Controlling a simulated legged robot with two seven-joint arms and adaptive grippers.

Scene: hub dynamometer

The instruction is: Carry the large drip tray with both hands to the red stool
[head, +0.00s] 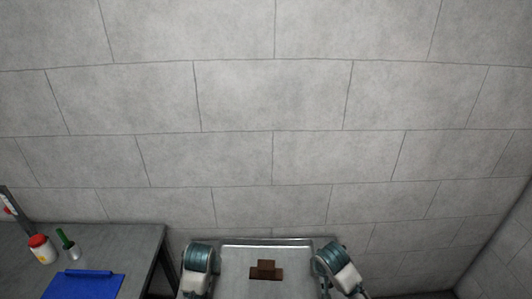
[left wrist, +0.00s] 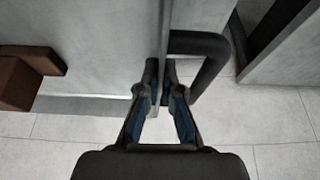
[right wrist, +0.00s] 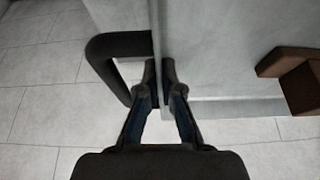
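The large drip tray (head: 235,280) is a pale metal tray at the bottom of the head view, held out between my two arms. A brown block-like object (head: 266,270) lies in it. In the left wrist view, my left gripper (left wrist: 166,82) has its fingers closed on the tray's side wall, beside a dark handle (left wrist: 215,62). In the right wrist view, my right gripper (right wrist: 159,82) is closed on the opposite wall, beside another dark handle (right wrist: 106,58). In the head view the fingertips are hidden. The red stool is not in view.
A grey table (head: 140,245) stands at the left, its edge near the tray. On it are a blue clipboard-like item (head: 85,285), a red-lidded jar (head: 41,248) and a green-necked bottle (head: 66,243). A grey block wall (head: 270,100) fills the view ahead.

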